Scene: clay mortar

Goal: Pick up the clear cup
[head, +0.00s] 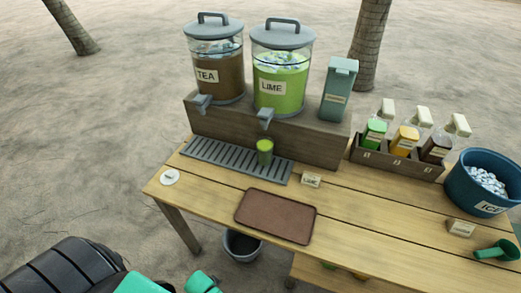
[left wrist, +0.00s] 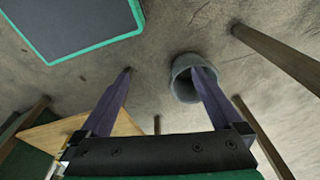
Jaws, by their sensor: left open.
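A clear cup (head: 265,152) with green drink in it stands upright on the grey slatted drip tray (head: 225,157), below the tap of the lime dispenser (head: 280,85). My left gripper (left wrist: 161,70) shows in the left wrist view, open with nothing between its two dark fingers. It is away from the cup, which does not appear in that view. My right gripper is in neither view.
The tea dispenser (head: 215,75) and a teal box (head: 338,90) stand behind the cup on a raised wooden shelf. A brown tray (head: 276,216), bottle rack (head: 398,160) and ice bucket (head: 485,180) share the table (head: 370,230). A grey bucket (left wrist: 184,84) is below.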

